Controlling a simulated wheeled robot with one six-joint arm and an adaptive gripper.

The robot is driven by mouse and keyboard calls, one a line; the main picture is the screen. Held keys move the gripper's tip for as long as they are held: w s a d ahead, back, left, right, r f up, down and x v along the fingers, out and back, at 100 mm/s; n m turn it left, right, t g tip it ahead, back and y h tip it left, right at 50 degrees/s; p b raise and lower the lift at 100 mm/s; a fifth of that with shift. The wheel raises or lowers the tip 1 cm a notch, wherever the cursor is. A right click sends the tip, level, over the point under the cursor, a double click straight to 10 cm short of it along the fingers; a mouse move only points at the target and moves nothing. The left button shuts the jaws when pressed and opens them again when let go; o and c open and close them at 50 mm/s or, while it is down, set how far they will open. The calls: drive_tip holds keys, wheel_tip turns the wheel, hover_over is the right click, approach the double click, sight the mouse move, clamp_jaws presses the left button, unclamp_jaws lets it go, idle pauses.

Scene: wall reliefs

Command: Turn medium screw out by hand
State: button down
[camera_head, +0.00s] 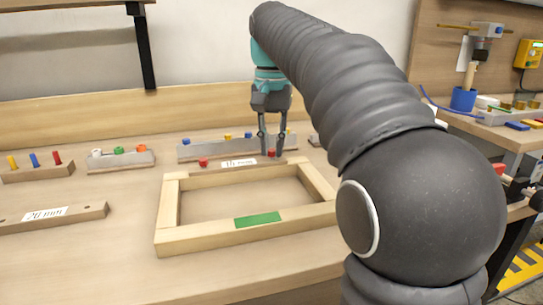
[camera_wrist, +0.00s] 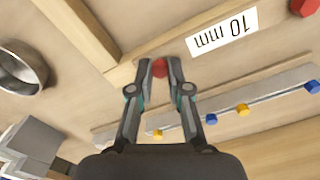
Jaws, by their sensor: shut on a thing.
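My gripper (camera_head: 271,149) points down at a low wooden strip with a "10 mm" label (camera_wrist: 222,33), behind the wooden frame. Its fingers are shut on a small red screw (camera_wrist: 159,68), whose head shows between the fingertips in the wrist view. The screw's red head (camera_head: 271,154) also shows low between the fingers in the head view. Its shank is hidden, so I cannot tell how deep it sits. A second red screw (camera_head: 203,162) stands at the left end of the same strip, apart from my gripper.
A wooden frame (camera_head: 168,205) with a green patch (camera_head: 257,219) lies in front. A grey strip with blue and yellow heads (camera_wrist: 270,95) runs close behind. Blocks with coloured pegs (camera_head: 38,172) and a "20 mm" block (camera_head: 50,217) stand left. The frame's inside is clear.

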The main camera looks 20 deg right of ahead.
drive_tip(key=n, duration=0.4)
drive_tip(key=c, duration=1.3)
unclamp_jaws()
drive_tip(key=shift+c, duration=0.2)
